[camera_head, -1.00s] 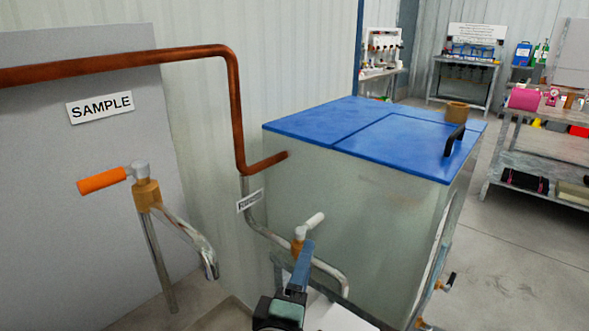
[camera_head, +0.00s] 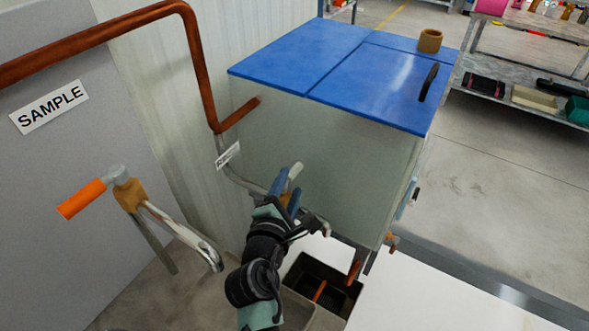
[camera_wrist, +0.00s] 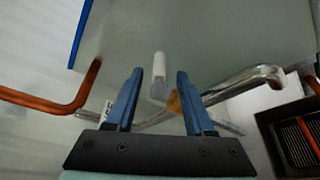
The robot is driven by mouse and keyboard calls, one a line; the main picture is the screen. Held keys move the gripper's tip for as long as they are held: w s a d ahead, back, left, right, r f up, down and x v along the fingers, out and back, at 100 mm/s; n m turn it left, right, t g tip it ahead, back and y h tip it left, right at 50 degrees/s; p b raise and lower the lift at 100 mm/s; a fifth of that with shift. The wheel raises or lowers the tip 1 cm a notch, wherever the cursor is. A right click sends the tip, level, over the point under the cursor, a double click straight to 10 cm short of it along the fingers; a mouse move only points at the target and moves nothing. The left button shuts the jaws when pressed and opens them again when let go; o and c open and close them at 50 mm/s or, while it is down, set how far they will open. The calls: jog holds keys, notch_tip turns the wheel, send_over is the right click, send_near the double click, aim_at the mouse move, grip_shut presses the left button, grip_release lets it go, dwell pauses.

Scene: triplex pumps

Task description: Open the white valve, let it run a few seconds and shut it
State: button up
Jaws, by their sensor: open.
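The white valve handle (camera_head: 296,169) stands on a brass body on the metal outlet pipe in front of the tank. In the wrist view the white handle (camera_wrist: 159,66) points up the picture, with its brass body (camera_wrist: 173,103) below and to the right. My gripper (camera_wrist: 160,73) is open, with one blue finger on each side of the handle in the picture. I cannot tell how deep the handle lies between the fingers, and no contact shows. In the head view my gripper (camera_head: 280,183) overlaps the valve and hides part of it.
The tank with a blue lid (camera_head: 304,58) stands right behind the valve. An orange-handled valve (camera_head: 82,199) under the SAMPLE sign (camera_head: 48,107) is to the left. A copper pipe (camera_head: 200,80) runs above. A dark drain box (camera_head: 322,284) lies below right.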

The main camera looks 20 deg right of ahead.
aim_at(293, 178)
jog(key=x, duration=0.6)
jog(key=shift+b, duration=0.3)
grip_shut()
dwell(1.1)
